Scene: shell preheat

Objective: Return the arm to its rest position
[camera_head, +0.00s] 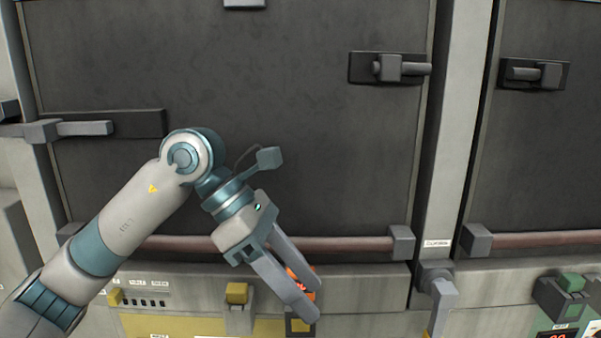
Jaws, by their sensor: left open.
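My left arm comes in from the lower left in the head view and bends at a joint near the left middle. My left gripper (312,298) points down and to the right, with its two long grey fingers apart and nothing held between them. The fingers overlap the control panel below the large dark door (300,120) in the picture. An orange-red item (303,281) shows partly behind the fingers. I cannot tell whether the fingers touch it. My right gripper is not in view.
A brownish bar handle (340,245) crosses the bottom of the door. Latches (398,68) and (535,73) stick out at the right; another latch (75,128) is at the left. A yellow switch (237,293), grey lever (440,293) and green switch (571,284) sit below.

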